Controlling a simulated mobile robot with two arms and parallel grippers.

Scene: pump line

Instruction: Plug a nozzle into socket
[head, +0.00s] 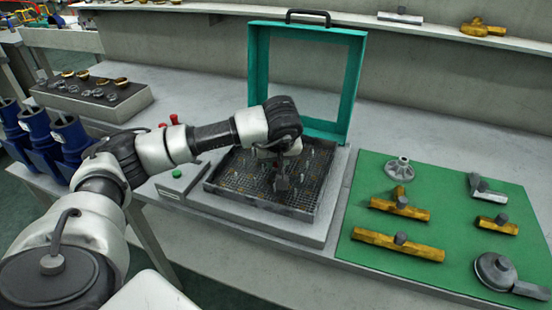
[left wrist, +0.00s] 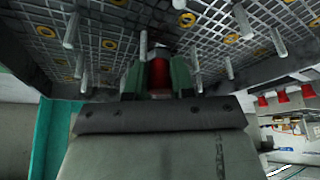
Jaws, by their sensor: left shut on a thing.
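My left gripper (head: 281,182) points down over the dark grid plate (head: 225,187) of the test box, near its middle. In the left wrist view my left gripper (left wrist: 158,82) is shut on a red nozzle (left wrist: 159,76), held between its two green-edged fingers. The nozzle's far end is at or close to the grid; I cannot tell whether it sits in a socket. Yellow-ringed sockets (left wrist: 187,20) and upright metal pins (left wrist: 243,20) surround it. In the head view the nozzle is not clear. My right gripper is not in view.
The box's teal-framed lid (head: 354,85) stands open behind the grid. A small box with a green button (head: 177,173) is at its left. A green mat (head: 450,262) with brass and grey fittings lies right. Blue holders (head: 72,140) stand at the left edge.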

